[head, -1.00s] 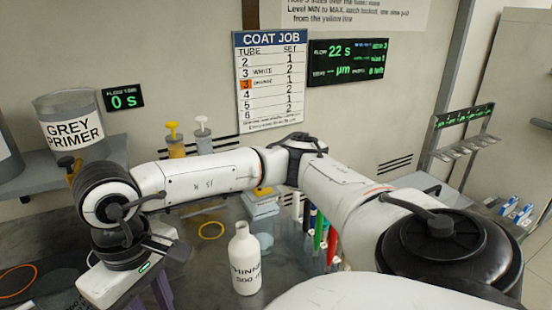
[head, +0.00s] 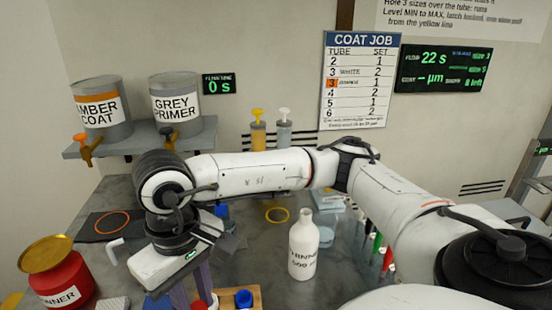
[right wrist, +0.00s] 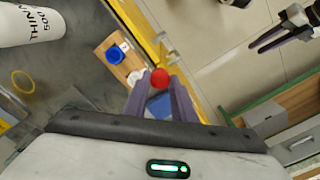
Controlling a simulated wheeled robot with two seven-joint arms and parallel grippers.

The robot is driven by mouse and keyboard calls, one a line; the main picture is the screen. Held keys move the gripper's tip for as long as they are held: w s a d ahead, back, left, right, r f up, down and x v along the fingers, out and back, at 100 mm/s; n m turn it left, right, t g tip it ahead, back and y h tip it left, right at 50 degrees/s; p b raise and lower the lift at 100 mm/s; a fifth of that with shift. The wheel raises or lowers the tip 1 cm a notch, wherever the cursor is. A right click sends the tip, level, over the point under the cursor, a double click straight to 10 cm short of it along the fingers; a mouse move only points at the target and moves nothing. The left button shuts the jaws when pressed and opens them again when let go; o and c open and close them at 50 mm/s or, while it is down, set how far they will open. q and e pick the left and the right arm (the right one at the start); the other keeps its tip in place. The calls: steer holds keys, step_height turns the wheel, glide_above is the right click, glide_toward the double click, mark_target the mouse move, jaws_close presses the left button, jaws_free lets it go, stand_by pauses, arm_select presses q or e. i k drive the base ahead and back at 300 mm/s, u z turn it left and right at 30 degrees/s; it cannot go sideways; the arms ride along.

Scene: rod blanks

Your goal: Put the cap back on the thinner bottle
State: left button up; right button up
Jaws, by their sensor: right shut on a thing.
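The white thinner bottle (head: 303,250) stands upright on the bench with its neck bare; its lower part shows in the right wrist view (right wrist: 30,25). My right gripper (right wrist: 160,84) is shut on a small red cap (right wrist: 160,77), held between the purple fingertips. In the head view the right gripper's purple fingers (head: 190,287) point down, left of the bottle and nearer to me. My left gripper (right wrist: 262,42) shows at the upper right of the right wrist view, its two fingers apart and empty. It is not in the head view.
A wooden block (right wrist: 118,67) with a blue cap (right wrist: 115,54) lies close to the right gripper. A red thinner can (head: 65,285) stands at the left. A yellow ring (head: 277,215) lies behind the bottle, and coloured tubes (head: 377,243) stand to its right.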

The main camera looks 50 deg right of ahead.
mark_target(305, 236)
steer(key=u, duration=1.05)
steer(key=k, duration=1)
steer(key=z, duration=1.9)
